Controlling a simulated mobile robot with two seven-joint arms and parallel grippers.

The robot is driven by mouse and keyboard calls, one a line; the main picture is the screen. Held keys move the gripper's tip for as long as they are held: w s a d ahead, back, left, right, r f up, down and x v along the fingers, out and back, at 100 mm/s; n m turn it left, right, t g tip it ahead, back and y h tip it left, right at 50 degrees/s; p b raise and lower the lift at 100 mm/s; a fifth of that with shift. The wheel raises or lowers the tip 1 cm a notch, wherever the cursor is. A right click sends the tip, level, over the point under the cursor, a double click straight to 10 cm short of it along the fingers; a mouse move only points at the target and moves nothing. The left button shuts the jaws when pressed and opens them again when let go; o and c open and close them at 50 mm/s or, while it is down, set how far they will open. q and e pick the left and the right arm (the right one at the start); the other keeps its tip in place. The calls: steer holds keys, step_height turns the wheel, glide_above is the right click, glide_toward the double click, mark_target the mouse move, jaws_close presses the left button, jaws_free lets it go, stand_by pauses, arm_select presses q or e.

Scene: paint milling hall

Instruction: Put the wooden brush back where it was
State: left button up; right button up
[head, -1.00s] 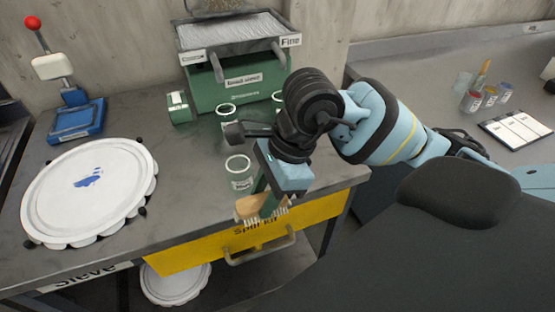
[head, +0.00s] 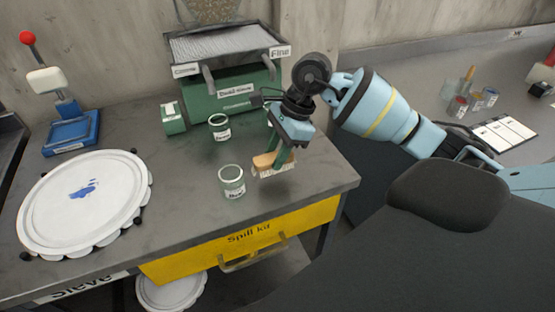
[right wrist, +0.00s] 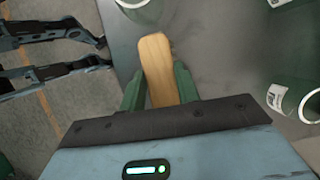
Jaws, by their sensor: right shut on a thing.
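The wooden brush (head: 264,161) has a tan wooden body and pale bristles pointing down. My right gripper (head: 277,152) is shut on it, over the bench top near its front right part. In the right wrist view the brush (right wrist: 157,65) sits between the two green fingers (right wrist: 159,88), its wooden side toward the camera. The bristles are hidden there. I cannot tell whether the bristles touch the bench.
A glass jar (head: 232,182) stands just left of the brush, another (head: 219,127) farther back. A green machine (head: 235,88) stands behind. A round white lid (head: 87,205) lies at left. Bare bench (head: 190,215) lies between, above the yellow spill kit drawer (head: 240,240).

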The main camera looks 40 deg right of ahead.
steer(key=shift+w+d+f, duration=0.15)
steer(key=shift+w+d, duration=0.15)
steer(key=shift+d, duration=0.05)
steer(key=shift+f+p, duration=0.3)
steer(key=shift+f, duration=1.35)
steer(key=shift+f, duration=0.15)
steer(key=o, duration=0.9)
steer(key=shift+o, duration=0.2)
steer(key=v, duration=1.2)
